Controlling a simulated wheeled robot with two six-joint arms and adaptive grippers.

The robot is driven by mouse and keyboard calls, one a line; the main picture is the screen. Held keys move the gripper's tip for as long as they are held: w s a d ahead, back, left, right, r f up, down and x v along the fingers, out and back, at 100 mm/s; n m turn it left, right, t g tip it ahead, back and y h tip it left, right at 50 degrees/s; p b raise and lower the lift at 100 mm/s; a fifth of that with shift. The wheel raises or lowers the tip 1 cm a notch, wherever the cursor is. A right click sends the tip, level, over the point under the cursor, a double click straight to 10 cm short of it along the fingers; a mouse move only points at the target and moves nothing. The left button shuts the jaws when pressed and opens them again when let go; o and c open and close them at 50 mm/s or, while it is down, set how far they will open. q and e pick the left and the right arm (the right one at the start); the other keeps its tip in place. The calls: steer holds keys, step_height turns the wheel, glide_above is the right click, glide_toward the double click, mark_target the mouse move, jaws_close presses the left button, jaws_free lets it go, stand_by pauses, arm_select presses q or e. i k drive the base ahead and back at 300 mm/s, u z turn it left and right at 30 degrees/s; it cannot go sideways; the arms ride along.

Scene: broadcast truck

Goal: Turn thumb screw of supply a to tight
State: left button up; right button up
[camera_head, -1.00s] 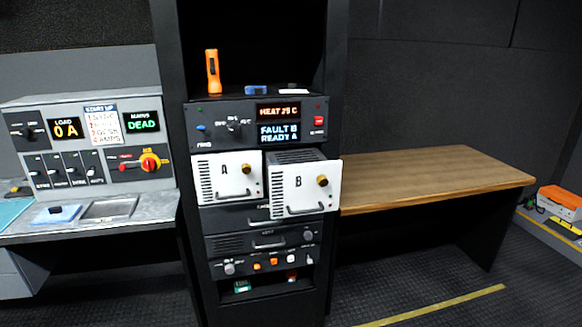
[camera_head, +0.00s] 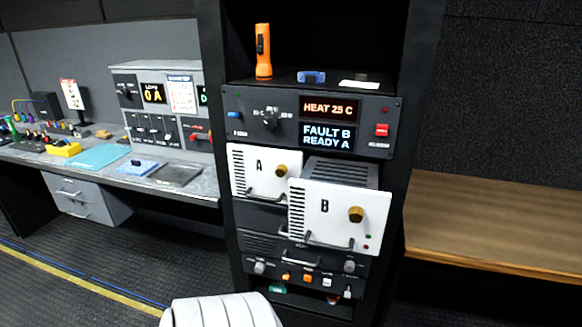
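Supply A (camera_head: 240,171) is a white-fronted module in the rack, left of supply B. Its brass thumb screw (camera_head: 282,170) is on the right of its face; I cannot tell whether it is tight. Supply B (camera_head: 322,216) is pulled out of the rack and stands forward of supply A, overlapping its lower right. Supply B has its own brass thumb screw (camera_head: 356,214). The display (camera_head: 327,136) above reads "FAULT B, READY A". Neither of my grippers is in view. A white rounded part at the bottom edge appears to be mine.
The black rack (camera_head: 399,110) holds an orange flashlight (camera_head: 263,52) on its upper shelf. A wooden table (camera_head: 490,215) stands at the right. A grey console desk (camera_head: 196,188) with switches, a blue pad and a tray is at the left. The floor in front is clear at lower left.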

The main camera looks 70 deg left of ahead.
mark_target(281, 170)
steer(key=u, duration=0.8)
steer(key=i, duration=0.9)
steer(key=u, duration=0.9)
